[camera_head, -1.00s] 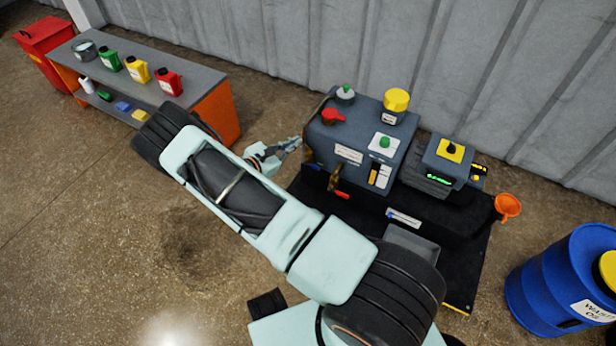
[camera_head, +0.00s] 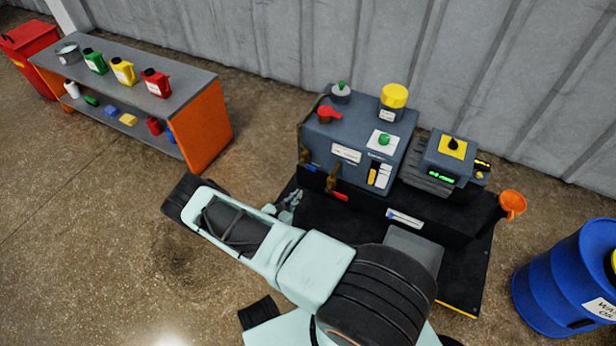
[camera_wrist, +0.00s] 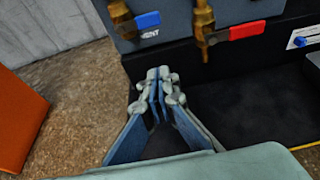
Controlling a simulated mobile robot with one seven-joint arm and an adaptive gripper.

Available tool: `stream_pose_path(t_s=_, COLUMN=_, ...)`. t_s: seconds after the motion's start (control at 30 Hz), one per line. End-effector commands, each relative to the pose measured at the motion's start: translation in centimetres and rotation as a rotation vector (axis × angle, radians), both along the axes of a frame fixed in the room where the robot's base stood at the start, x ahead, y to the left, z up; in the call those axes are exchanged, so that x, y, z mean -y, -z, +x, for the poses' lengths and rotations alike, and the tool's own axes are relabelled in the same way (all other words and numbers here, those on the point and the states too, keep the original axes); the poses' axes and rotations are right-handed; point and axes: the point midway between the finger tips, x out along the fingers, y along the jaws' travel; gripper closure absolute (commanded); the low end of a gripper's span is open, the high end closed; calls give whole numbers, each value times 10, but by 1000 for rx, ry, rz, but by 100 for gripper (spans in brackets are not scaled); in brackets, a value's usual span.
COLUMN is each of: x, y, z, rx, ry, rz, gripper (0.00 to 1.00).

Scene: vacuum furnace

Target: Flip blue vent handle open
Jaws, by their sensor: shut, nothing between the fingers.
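The blue vent handle (camera_wrist: 140,21) is on a brass valve at the lower front of the grey furnace unit (camera_head: 346,130). It lies roughly level, beside a label ending in "NT". In the head view the blue handle (camera_head: 310,168) shows as a small patch at the unit's left. My gripper (camera_wrist: 158,78) is shut and empty, below the blue handle and apart from it. In the head view my gripper (camera_head: 291,199) is partly hidden behind my arm, low in front of the unit's left corner.
A red handle (camera_wrist: 247,31) on a second brass valve (camera_wrist: 204,22) is right of the blue one. A black base (camera_head: 450,235) lies under the unit. An orange-sided bench (camera_head: 208,132) stands left, a blue drum (camera_head: 560,275) right. Bare floor lies between bench and unit.

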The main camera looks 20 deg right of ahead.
Motion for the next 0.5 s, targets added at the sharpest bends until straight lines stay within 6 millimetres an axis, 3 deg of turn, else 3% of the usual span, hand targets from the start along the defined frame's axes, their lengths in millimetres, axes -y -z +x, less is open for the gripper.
stream_pose_path(t_s=0.23, x=15, y=9, z=11, rx=1, ry=3, rz=1, gripper=100)
stream_pose_path(t_s=0.5, x=58, y=29, z=44, rx=2, ry=5, rz=-1, gripper=100)
